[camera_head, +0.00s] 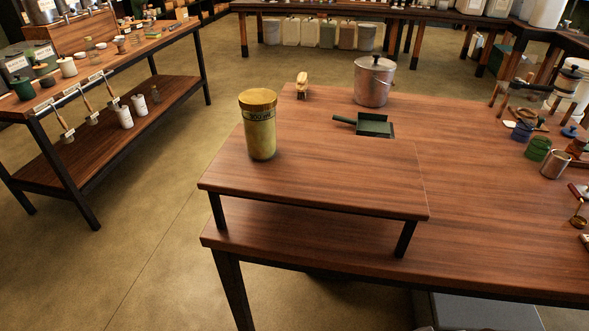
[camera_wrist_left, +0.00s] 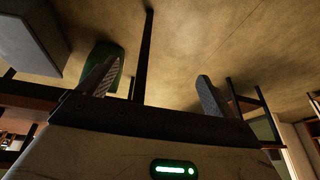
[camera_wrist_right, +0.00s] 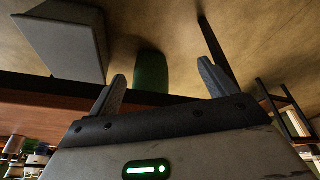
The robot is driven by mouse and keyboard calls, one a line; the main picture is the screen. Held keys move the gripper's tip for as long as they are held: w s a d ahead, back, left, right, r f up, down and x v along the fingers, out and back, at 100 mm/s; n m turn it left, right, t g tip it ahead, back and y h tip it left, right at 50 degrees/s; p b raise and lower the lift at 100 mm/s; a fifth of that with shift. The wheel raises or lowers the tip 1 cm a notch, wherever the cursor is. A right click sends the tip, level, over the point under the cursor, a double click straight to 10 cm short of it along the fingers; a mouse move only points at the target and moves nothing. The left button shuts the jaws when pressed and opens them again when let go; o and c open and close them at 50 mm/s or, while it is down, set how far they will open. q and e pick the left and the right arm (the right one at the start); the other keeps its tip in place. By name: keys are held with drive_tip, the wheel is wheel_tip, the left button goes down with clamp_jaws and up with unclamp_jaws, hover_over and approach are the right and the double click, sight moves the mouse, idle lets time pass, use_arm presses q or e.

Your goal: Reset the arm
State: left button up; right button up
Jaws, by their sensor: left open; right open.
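Neither gripper shows in the head view. In the left wrist view my left gripper (camera_wrist_left: 155,92) is open and empty, its two fingers wide apart over the floor. In the right wrist view my right gripper (camera_wrist_right: 158,80) is open and empty, its fingers apart. Behind the fingers in the right wrist view is a green object (camera_wrist_right: 151,72), apart from the gripper as far as I can tell. The green object also shows behind the left finger in the left wrist view (camera_wrist_left: 117,72).
A wooden table (camera_head: 480,240) with a raised shelf (camera_head: 320,185) stands ahead. On it are a yellow canister (camera_head: 260,130), a lidded metal pot (camera_head: 374,85) and a green dustpan (camera_head: 372,125). A side bench (camera_head: 130,130) is at left; floor between is clear. A grey box (camera_head: 485,312) sits below the table.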

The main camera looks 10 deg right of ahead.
use_arm(q)
drive_tip(key=w+d+f+t+h, duration=0.2)
drive_tip(key=w+d+f+t, duration=0.2)
drive_tip(key=d+f+t, duration=0.1)
drive_tip(key=shift+w+d+f+t+h, duration=0.25)
drive_tip(key=shift+f+t+h, duration=0.2)
drive_tip(key=shift+f, duration=0.25)
use_arm(e)
drive_tip(key=w+a+f+t+y, duration=0.2)
drive_tip(key=w+a+f+t, duration=0.3)
drive_tip(key=f+t, duration=0.1)
drive_tip(key=shift+w+a+f+t+y, duration=0.15)
drive_tip(key=shift+w+a+t+y, duration=0.15)
drive_tip(key=shift+w+a+y, duration=0.1)
